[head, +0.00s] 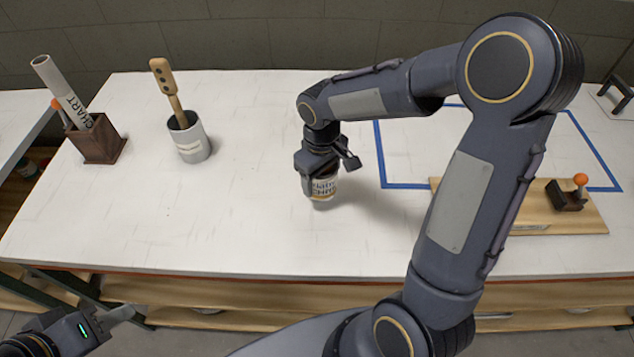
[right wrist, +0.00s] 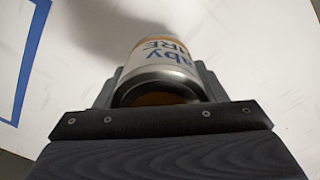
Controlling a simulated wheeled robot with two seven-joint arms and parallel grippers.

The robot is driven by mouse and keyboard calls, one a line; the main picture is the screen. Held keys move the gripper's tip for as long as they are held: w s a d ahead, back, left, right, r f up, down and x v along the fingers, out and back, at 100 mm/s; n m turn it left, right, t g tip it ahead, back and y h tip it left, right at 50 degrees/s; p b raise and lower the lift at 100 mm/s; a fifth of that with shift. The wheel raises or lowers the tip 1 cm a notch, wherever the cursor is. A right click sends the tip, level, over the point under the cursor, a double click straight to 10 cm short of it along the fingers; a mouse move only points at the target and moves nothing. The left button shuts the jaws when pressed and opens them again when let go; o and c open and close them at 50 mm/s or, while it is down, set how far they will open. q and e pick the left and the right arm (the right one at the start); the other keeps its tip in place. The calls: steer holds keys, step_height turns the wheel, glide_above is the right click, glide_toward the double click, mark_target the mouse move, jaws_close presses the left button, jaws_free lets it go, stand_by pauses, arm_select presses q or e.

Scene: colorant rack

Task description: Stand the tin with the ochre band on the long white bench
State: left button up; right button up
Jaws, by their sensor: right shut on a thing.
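The tin with the ochre band (head: 323,187) is upright at the middle of the long white bench (head: 240,220), seen in the head view. My right gripper (head: 322,168) is around its upper part from above and shut on it. In the right wrist view the tin (right wrist: 160,55) sits between the two fingers, with blue lettering on a pale label and an ochre band at its far end. Its base is at or very near the bench top; I cannot tell whether it touches. My left gripper (head: 115,318) is low at the left, in front of the bench, its jaws unclear.
A brown box with a rolled chart (head: 100,145) and a white pot with a wooden-handled tool (head: 190,142) stand at the left. A blue taped outline (head: 400,187) and a wooden board with an orange-knobbed block (head: 590,218) lie right. Bench around the tin is clear.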

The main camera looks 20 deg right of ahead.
mark_target(317, 186)
steer(key=shift+w+a+f, duration=0.1)
steer(key=shift+w+f, duration=0.45)
steer(key=shift+f, duration=0.05)
steer(key=shift+w+a+f, duration=0.1)
steer(key=shift+w+f, duration=0.05)
steer(key=shift+f, duration=1.65)
steer(key=shift+f, duration=0.2)
steer(key=o, duration=1.1)
steer(key=shift+r, duration=0.15)
